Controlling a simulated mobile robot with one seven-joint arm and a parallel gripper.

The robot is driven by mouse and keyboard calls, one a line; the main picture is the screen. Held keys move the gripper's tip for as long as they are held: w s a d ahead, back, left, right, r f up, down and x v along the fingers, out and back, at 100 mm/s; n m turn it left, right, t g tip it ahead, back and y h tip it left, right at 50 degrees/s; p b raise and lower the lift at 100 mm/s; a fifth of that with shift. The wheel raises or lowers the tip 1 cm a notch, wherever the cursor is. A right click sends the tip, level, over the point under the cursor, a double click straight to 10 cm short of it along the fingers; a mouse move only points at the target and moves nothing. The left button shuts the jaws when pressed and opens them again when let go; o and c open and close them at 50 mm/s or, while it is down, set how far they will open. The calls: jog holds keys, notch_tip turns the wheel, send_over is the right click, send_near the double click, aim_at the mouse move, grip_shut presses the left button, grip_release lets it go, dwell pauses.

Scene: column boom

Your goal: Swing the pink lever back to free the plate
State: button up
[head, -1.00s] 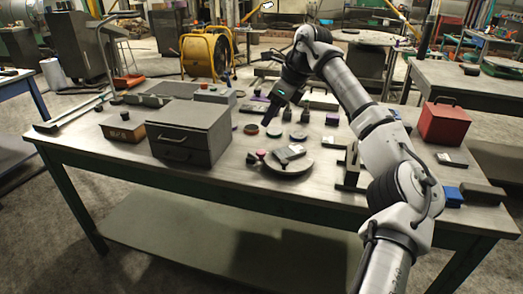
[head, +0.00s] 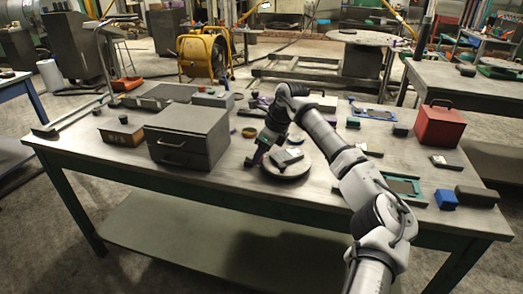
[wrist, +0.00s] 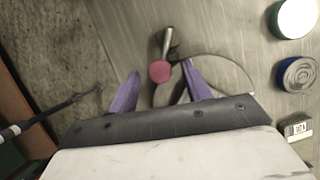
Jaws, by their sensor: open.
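The pink knob (wrist: 160,71) of the lever shows in the wrist view, with a metal shaft running up from it in the picture. My gripper (wrist: 162,80) is open, with one purple finger on each side of the knob. I cannot tell whether either finger touches it. In the head view my gripper (head: 253,160) is low at the left edge of the round plate (head: 290,173) and hides the knob. In the wrist view the plate is partly hidden behind my gripper.
A grey drawer cabinet (head: 187,137) stands left of the plate. A red box (head: 440,126), a blue block (head: 446,199) and a dark block (head: 477,196) stand at the right. Round tins, one blue-rimmed (wrist: 298,74), lie beyond the plate.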

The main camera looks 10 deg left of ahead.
jog(key=shift+a+f, duration=0.1)
jog(key=shift+f, duration=0.1)
jog(key=shift+c, duration=0.2)
jog(key=c, duration=0.9)
jog(key=shift+c, duration=0.2)
